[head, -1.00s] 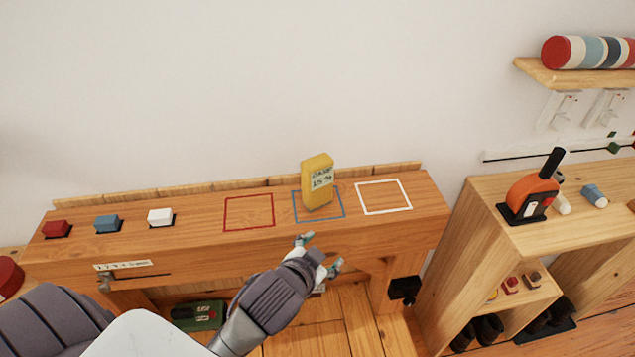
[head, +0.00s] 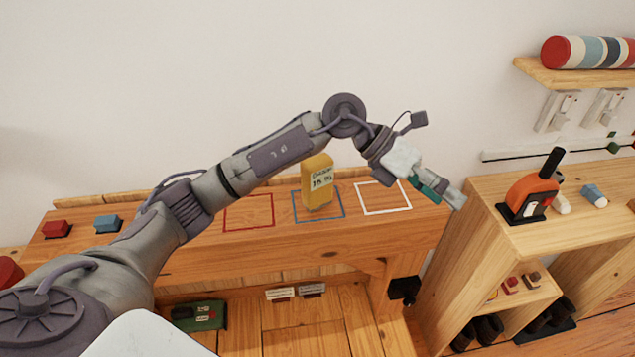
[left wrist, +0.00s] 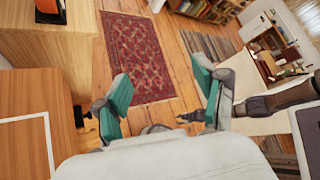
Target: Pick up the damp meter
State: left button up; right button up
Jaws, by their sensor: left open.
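The damp meter (head: 318,186) is a yellow handheld block with a pale label. It stands upright inside the blue outlined square on the wooden bench, with my left forearm passing close by its top. My left gripper (head: 446,193) is open and empty, to the right of the meter near the bench's right end, pointing right and down. In the left wrist view, the open teal fingers (left wrist: 162,80) have floor and rug between them, and the meter is not visible there.
The bench (head: 285,238) has a red square (head: 248,212) and a white square (head: 383,198) beside the blue one. Red (head: 56,229) and blue (head: 106,223) blocks sit at its left. A shelf unit (head: 565,235) with an orange-and-black device (head: 533,193) stands right. A rug (left wrist: 136,55) lies on the floor.

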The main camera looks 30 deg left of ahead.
pick_arm(q)
jog(key=w+a+f+y, duration=0.1)
jog(key=w+a+y, duration=0.2)
jog(key=a+y, duration=0.55)
notch_tip(320, 180, up, 4)
jog(key=n+y, duration=0.2)
jog(key=y, duration=0.2)
send_over(315, 165)
jog(key=w, duration=0.2)
jog(key=shift+s+a+f, duration=0.1)
jog(key=shift+a, duration=0.25)
jog(key=shift+s+a+f, duration=0.1)
jog(key=shift+a+f, duration=0.05)
jog(key=shift+a, duration=0.15)
notch_tip(315, 165, down, 8)
jog(key=shift+r+p, duration=0.15)
jog(key=shift+p, duration=0.6)
jog(key=shift+d+f+p, duration=0.2)
jog(key=shift+f+p, duration=0.25)
jog(key=shift+f, duration=0.1)
jog(key=f, duration=0.1)
jog(key=f+p, duration=0.1)
jog(key=f, duration=0.1)
jog(key=shift+d+f+p, duration=0.3)
jog(key=shift+p, duration=0.05)
jog(key=shift+f, duration=0.45)
jog(key=shift+c, duration=0.2)
